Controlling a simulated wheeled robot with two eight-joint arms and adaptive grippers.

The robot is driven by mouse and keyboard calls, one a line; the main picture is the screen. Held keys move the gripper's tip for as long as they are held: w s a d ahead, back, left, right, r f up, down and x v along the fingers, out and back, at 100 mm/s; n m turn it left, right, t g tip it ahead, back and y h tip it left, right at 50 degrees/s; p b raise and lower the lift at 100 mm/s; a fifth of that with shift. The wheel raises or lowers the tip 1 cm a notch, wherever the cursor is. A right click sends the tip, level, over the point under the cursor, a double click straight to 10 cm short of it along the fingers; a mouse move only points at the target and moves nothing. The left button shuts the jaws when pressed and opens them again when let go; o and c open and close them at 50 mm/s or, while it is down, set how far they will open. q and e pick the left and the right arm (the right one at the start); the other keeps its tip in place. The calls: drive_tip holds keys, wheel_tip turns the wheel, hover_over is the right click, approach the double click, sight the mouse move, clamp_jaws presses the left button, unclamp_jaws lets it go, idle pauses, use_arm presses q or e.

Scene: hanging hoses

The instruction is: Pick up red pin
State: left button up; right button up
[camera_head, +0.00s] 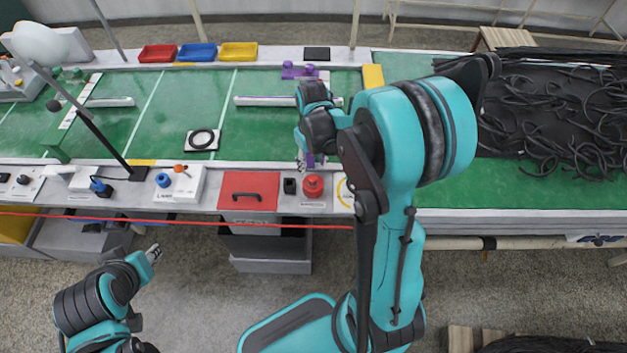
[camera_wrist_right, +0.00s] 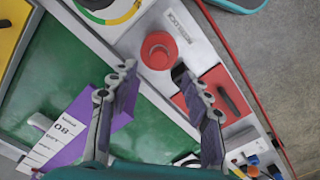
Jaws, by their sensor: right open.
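The red pin (camera_head: 313,186), a round red piece with a knob on top, stands on the light front ledge of the bench, right of a red panel. It also shows in the right wrist view (camera_wrist_right: 158,50), ahead of the fingertips. My right gripper (camera_wrist_right: 154,70) is open and empty, its two fingers apart, with the pin beyond their tips and not between them. In the head view the right gripper (camera_head: 307,162) is over the bench just behind the pin, partly hidden by my arm. My left gripper (camera_head: 154,253) is low at the left, away from the bench; its finger gap is unclear.
The red panel (camera_head: 248,190) with a black handle and a small black block (camera_head: 290,186) stand close left of the pin. A yellow ring marking (camera_head: 345,192) is to its right. Black hoses (camera_head: 560,115) cover the right end.

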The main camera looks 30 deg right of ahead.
sight(313, 178)
wheel_tip(313, 178, down, 3)
drive_tip(key=shift+b, duration=0.55)
wheel_tip(313, 178, down, 5)
drive_tip(key=shift+r+b, duration=0.15)
drive_tip(key=shift+b, duration=1)
drive_tip(key=shift+r, duration=0.1)
drive_tip(key=shift+c, duration=0.4)
clamp_jaws()
